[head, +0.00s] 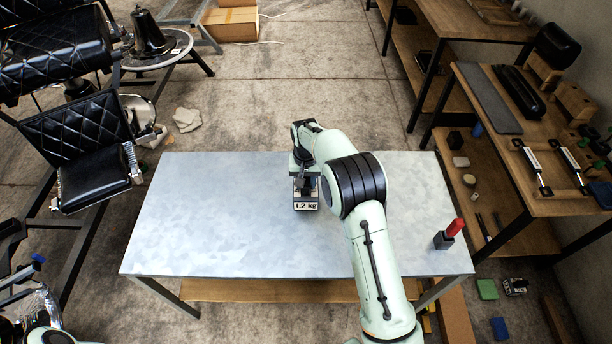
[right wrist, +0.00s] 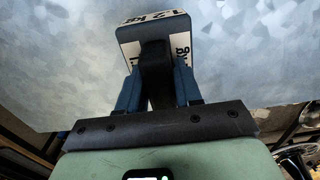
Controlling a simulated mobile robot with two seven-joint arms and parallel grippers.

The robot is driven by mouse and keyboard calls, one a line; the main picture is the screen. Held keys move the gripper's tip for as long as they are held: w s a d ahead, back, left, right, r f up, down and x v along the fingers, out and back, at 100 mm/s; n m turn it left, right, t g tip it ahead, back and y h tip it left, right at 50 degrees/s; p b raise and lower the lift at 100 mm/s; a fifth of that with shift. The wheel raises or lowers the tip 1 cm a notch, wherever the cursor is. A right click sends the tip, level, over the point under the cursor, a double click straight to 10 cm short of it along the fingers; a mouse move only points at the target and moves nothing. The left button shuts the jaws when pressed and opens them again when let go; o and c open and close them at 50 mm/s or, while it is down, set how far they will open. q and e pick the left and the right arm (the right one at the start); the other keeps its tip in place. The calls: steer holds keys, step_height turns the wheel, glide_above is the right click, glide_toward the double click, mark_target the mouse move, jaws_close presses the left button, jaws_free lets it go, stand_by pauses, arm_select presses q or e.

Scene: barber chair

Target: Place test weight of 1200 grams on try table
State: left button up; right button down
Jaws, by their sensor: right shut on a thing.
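The 1.2 kg test weight (head: 306,206) is a dark block with white labels. It is over the middle of the grey metal-topped table (head: 220,215). My right gripper (head: 304,186) is shut on the weight from above. In the right wrist view, the weight (right wrist: 130,35) sits between the fingers of my right gripper (right wrist: 157,80), with the grey tabletop behind it. I cannot tell whether its underside touches the tabletop. My left gripper is not in view.
A red and black object (head: 447,236) stands near the table's right edge. The rest of the metal top is clear. Black padded chairs (head: 90,150) stand at left. Wooden workbenches (head: 545,150) with tools line the right. Small coloured blocks (head: 487,289) lie on the floor.

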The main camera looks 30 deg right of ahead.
steer(key=shift+w+f, duration=0.1)
steer(key=shift+f, duration=1.8)
steer(key=shift+f, duration=0.15)
steer(key=c, duration=0.8)
jaws_free()
steer(key=shift+f, duration=0.1)
steer(key=shift+o, duration=0.2)
step_height(320, 180, up, 12)
steer(key=shift+r+p, duration=0.15)
steer(key=shift+p, duration=0.2)
